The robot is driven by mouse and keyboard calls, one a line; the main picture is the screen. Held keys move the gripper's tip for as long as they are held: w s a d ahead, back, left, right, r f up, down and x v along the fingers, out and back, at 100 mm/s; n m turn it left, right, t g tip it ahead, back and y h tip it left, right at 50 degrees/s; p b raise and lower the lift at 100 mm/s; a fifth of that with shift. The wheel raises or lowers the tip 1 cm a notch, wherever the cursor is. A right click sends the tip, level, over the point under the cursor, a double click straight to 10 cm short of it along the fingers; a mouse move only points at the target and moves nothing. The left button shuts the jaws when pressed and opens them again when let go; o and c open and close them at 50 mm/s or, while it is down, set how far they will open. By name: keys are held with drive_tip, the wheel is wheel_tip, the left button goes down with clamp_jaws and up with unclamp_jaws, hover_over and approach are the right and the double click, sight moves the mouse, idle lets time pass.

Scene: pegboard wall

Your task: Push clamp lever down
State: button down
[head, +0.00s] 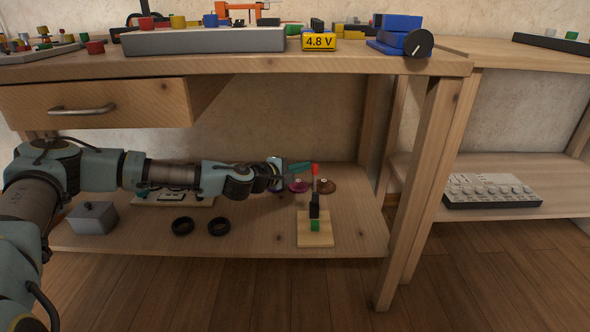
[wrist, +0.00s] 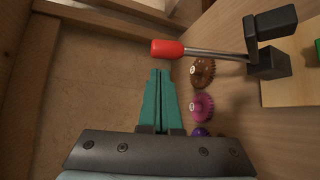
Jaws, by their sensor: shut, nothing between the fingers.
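The toggle clamp (head: 314,206) stands on a light wooden base (head: 317,239) on the lower shelf, with a green block (head: 315,225) at its front. Its lever points up in the head view and ends in a red tip (head: 314,169). In the wrist view the red tip (wrist: 167,49) sits on a grey metal rod (wrist: 216,54) joined to the black clamp body (wrist: 270,62). My gripper (head: 308,166) is shut and empty, beside the red tip on its left. In the wrist view the teal fingers (wrist: 160,72) end just short of the red tip; I cannot tell whether they touch.
Brown (head: 327,187) and magenta (head: 299,186) gears lie behind the clamp. Two black rings (head: 200,226) and a grey box (head: 93,217) are on the shelf to the left. The tabletop (head: 340,62) is above my arm, and a table leg (head: 418,190) stands right of the clamp.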

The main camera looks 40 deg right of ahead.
drive_tip(key=shift+s+a+r, duration=0.15)
drive_tip(key=shift+s, duration=0.45)
drive_tip(key=shift+s+a+r+b, duration=0.1)
drive_tip(key=shift+s+a+b, duration=0.15)
drive_tip(key=shift+b, duration=0.35)
